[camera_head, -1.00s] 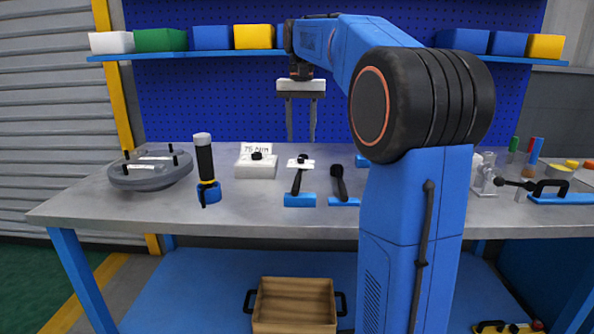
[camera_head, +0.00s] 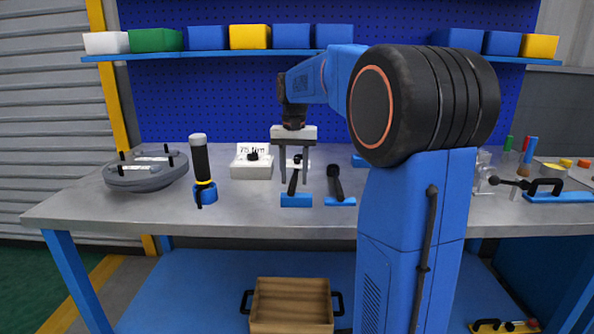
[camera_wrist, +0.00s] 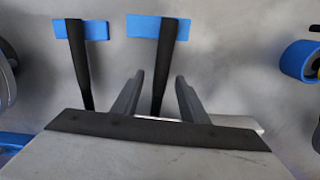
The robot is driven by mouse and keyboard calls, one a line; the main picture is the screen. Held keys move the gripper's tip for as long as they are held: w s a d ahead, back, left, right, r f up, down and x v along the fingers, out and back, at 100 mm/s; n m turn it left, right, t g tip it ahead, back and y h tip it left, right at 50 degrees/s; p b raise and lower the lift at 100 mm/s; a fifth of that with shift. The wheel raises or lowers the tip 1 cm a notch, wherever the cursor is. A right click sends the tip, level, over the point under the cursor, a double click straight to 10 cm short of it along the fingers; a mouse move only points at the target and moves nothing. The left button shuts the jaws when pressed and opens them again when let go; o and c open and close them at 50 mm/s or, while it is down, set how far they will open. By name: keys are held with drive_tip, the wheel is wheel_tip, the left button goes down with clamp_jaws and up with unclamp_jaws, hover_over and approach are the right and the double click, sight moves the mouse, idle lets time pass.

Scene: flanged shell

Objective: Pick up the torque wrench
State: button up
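Two black-handled tools lie side by side with their handle ends on blue blocks. I take the left one in the head view, the black tool (camera_head: 293,183), as the torque wrench. It also shows in the wrist view (camera_wrist: 165,62), lying between my fingers. The other black tool (camera_head: 335,181) lies to its right, and on the left in the wrist view (camera_wrist: 78,62). My gripper (camera_head: 294,181) is open and points down over the left tool, with a finger on each side. The fingers hide its far end in part. I cannot tell whether they touch it.
A white box with a "75 Nm" card (camera_head: 252,168) stands behind left. A black and yellow upright tool (camera_head: 201,165) in a blue ring and a grey round flange (camera_head: 147,174) are further left. The shelf (camera_head: 300,53) holds bins above. A wooden crate (camera_head: 291,327) is below the bench.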

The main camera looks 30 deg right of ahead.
drive_tip(key=shift+f, duration=1.2)
clamp_jaws()
